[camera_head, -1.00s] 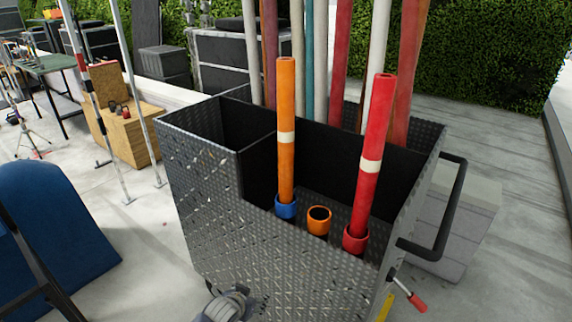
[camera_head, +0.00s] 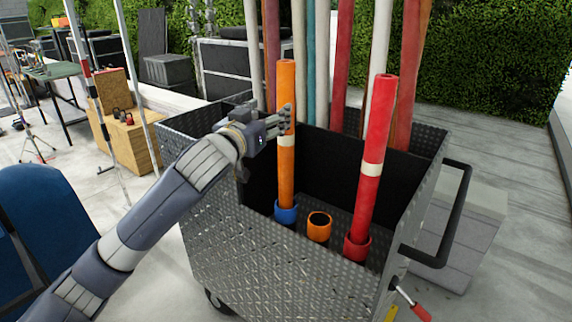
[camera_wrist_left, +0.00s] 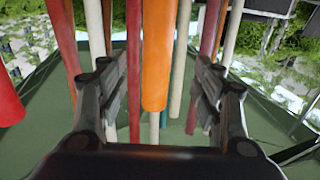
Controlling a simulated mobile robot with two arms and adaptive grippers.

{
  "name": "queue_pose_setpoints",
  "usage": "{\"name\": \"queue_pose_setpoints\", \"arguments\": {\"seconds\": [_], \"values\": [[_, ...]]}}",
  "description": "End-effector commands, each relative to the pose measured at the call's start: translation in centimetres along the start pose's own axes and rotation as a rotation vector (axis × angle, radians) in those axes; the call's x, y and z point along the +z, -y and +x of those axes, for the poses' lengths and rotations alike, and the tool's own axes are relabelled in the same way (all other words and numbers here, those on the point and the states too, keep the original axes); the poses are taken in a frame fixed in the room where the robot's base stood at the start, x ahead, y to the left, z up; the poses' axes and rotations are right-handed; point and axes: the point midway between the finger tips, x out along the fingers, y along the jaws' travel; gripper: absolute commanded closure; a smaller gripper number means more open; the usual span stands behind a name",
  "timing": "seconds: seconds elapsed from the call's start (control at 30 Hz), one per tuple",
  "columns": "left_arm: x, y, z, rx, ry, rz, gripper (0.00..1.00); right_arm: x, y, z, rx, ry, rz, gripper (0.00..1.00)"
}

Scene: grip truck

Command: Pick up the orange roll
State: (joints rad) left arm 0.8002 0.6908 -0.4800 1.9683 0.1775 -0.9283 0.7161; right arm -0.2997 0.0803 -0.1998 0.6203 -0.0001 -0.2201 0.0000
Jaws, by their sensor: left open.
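The orange roll (camera_head: 287,175), with a pale band, stands upright with its foot in a blue cup (camera_head: 286,212) in the metal cart. My left gripper (camera_head: 281,121) is at the upper part of the roll, just above the pale band, and its fingers cover part of it. In the left wrist view the orange roll (camera_wrist_left: 155,55) shows between the two spread fingers of the open gripper (camera_wrist_left: 161,88), with gaps on both sides. I cannot tell how deep it sits between them. My right gripper is not in view.
A red roll (camera_head: 371,140) stands to the right in a red cup (camera_head: 357,247). An empty orange cup (camera_head: 319,227) is between them. The cart's diamond-plate walls (camera_head: 270,265) surround them. Several long coloured poles (camera_head: 340,60) stand behind.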

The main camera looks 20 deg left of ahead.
Motion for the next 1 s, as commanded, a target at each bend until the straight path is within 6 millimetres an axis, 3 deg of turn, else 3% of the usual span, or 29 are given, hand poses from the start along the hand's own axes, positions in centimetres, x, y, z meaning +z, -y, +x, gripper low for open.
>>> {"name": "queue_pose_setpoints", "arguments": {"seconds": [0.2, 0.57, 0.8, 1.0], "values": [[-0.1, -0.1, 3.1, -0.001, 0.002, -0.001, 0.4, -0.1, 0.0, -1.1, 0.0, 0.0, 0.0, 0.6], [-0.2, -0.2, 5.4, 0.0, 0.002, 0.0, 0.4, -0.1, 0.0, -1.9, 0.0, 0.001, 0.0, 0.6], [-0.3, -0.5, 8.4, -0.001, 0.003, 0.0, 0.4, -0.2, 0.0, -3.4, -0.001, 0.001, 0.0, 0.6], [-0.1, -0.5, 9.7, 0.001, 0.002, 0.002, 0.4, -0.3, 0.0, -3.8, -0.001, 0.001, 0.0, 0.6]]}}
